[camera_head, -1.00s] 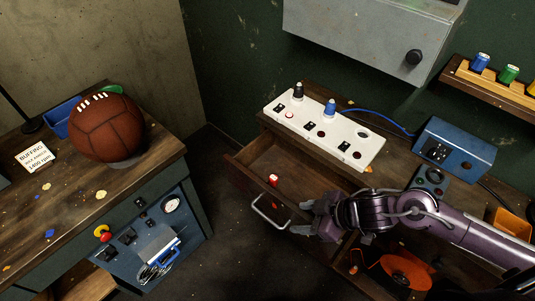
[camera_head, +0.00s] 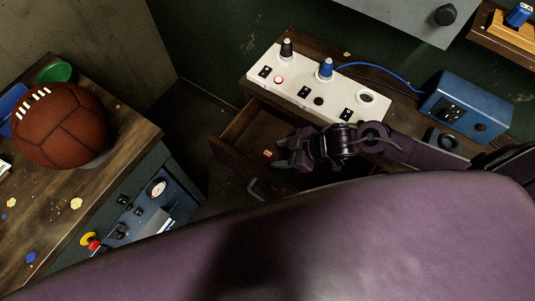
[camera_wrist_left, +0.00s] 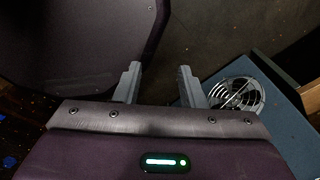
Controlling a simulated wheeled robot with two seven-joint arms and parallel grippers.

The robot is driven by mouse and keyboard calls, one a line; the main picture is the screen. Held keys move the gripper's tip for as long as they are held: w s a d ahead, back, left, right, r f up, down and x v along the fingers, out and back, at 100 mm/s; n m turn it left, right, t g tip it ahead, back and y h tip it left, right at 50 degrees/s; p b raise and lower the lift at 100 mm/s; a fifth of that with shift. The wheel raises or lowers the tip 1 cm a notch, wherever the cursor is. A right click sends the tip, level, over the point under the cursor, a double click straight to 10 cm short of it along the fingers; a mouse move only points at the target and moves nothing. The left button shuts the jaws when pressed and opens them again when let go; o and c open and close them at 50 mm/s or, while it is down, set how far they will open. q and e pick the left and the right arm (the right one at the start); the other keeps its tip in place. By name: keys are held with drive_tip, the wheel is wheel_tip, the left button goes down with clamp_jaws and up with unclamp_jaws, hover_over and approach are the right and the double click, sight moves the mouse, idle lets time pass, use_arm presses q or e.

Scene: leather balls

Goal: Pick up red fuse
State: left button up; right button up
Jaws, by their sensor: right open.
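The small red fuse (camera_head: 268,155) lies in the open wooden drawer (camera_head: 236,131) below the white socket panel in the head view. My right gripper (camera_head: 275,155) is open, with its fingertips close beside the fuse on its right. I cannot tell whether they touch it. The gripper hides part of the drawer. My left gripper (camera_wrist_left: 157,68) shows in the left wrist view, open and empty, with its two fingers apart over dark floor. It does not show in the head view.
The white panel (camera_head: 316,84) with black and blue plugs stands on the right bench, beside a blue box (camera_head: 466,108). A brown leather ball (camera_head: 60,125) rests on the left bench. My large purple body part covers the lower head view. A round vent (camera_wrist_left: 237,95) shows near my left gripper.

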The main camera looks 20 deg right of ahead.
sight(271, 154)
drive_tip(key=shift+w+a+f, duration=0.4)
drive_tip(key=shift+a, duration=0.05)
drive_tip(key=shift+w+a+f, duration=0.15)
drive_tip(key=shift+a+f, duration=0.1)
drive_tip(key=shift+a, duration=0.05)
drive_tip(key=x, duration=0.4)
drive_tip(key=shift+w+a+f, duration=0.15)
drive_tip(key=shift+a+f, duration=0.1)
drive_tip(key=shift+f, duration=0.15)
use_arm(q)
drive_tip(key=shift+w+r, duration=0.1)
drive_tip(key=shift+w, duration=0.8)
use_arm(e)
drive_tip(key=c, duration=1)
